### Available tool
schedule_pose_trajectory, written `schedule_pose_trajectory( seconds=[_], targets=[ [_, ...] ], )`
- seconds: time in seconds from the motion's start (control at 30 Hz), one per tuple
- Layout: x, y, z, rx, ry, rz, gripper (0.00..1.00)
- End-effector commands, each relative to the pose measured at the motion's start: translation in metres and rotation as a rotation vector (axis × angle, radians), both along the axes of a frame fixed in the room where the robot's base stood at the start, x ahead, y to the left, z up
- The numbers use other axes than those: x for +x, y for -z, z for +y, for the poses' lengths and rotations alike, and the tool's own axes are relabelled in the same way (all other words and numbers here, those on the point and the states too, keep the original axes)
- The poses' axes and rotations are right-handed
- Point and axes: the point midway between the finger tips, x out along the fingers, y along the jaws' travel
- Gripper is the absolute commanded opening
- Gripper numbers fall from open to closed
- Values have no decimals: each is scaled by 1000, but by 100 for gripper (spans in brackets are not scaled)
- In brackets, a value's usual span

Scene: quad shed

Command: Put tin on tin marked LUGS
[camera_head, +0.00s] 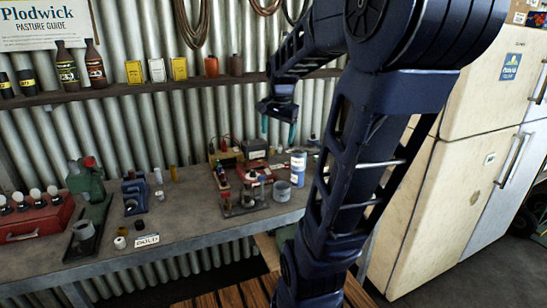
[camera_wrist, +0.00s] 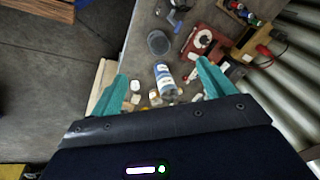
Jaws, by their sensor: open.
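A blue and white tin (camera_head: 298,168) stands upright near the right end of the workbench; it also shows in the wrist view (camera_wrist: 164,80). A plain grey tin (camera_head: 282,192) stands just in front of it, and in the wrist view it is the round grey shape (camera_wrist: 158,42). I cannot read LUGS on either one. My gripper (camera_head: 278,130) is open and empty, above the back of the bench. In the wrist view, the blue and white tin appears between the teal fingers of my gripper (camera_wrist: 161,74), below them and not touched.
A red machine (camera_head: 254,174) and a rack of small bottles (camera_head: 240,198) stand left of the tins. Several small items lie behind the blue and white tin. A shelf (camera_head: 130,89) with bottles runs along the wall. A cream fridge (camera_head: 455,185) stands right.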

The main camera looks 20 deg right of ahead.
Motion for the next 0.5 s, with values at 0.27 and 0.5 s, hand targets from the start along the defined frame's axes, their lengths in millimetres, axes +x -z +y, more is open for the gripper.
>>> schedule_pose_trajectory(
  seconds=[0.27,0.5],
  targets=[
    [-71,4,43,-123,-464,-79,81],
    [-115,17,64,-227,-777,-131,81]
  ],
)
